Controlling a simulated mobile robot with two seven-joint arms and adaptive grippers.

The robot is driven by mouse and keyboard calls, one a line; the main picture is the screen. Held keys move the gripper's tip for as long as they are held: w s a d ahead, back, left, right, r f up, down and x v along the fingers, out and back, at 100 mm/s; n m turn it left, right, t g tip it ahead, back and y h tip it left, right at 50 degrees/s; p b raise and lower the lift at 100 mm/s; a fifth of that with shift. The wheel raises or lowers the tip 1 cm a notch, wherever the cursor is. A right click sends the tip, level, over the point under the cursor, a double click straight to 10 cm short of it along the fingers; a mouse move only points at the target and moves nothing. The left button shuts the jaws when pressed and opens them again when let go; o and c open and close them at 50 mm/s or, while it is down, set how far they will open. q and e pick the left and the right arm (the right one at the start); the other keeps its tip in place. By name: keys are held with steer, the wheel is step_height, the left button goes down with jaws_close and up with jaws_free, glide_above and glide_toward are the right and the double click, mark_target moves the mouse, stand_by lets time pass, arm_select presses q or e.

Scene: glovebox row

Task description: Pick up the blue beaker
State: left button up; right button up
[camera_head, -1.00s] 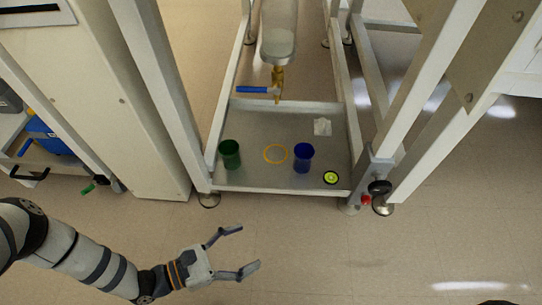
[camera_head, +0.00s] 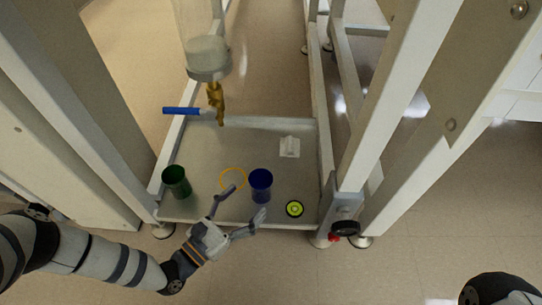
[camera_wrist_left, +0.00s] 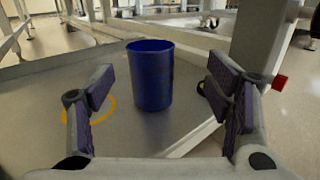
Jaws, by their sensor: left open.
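The blue beaker (camera_head: 261,180) stands upright on the grey metal shelf (camera_head: 205,205) low in the frame, right of the yellow ring. My left gripper (camera_head: 247,200) is open and empty, just in front of the beaker at the shelf's front edge. In the left wrist view the beaker (camera_wrist_left: 150,78) stands ahead, between the two spread fingers (camera_wrist_left: 160,100) in the picture, touching neither. My right gripper is not in view.
A green beaker (camera_head: 176,182) stands at the shelf's left. The yellow ring (camera_head: 232,169) lies between the beakers. A yellow-green disc (camera_head: 294,209) and a white object (camera_head: 289,147) lie to the right. White posts (camera_head: 370,125) flank the shelf.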

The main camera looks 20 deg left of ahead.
mark_target(258, 192)
arm_select(q)
steer(key=shift+w+d, duration=0.1)
steer(key=shift+w, duration=0.35)
steer(key=x, duration=0.1)
steer(key=b+x, duration=0.1)
steer(key=x, duration=0.1)
steer(key=b+x, duration=0.1)
steer(key=shift+w+d+f, duration=0.25)
steer(key=shift+w+d, duration=0.05)
steer(key=shift+d, duration=0.1)
steer(key=shift+w+r, duration=0.1)
steer(key=c, duration=1)
steer(key=shift+c, duration=0.2)
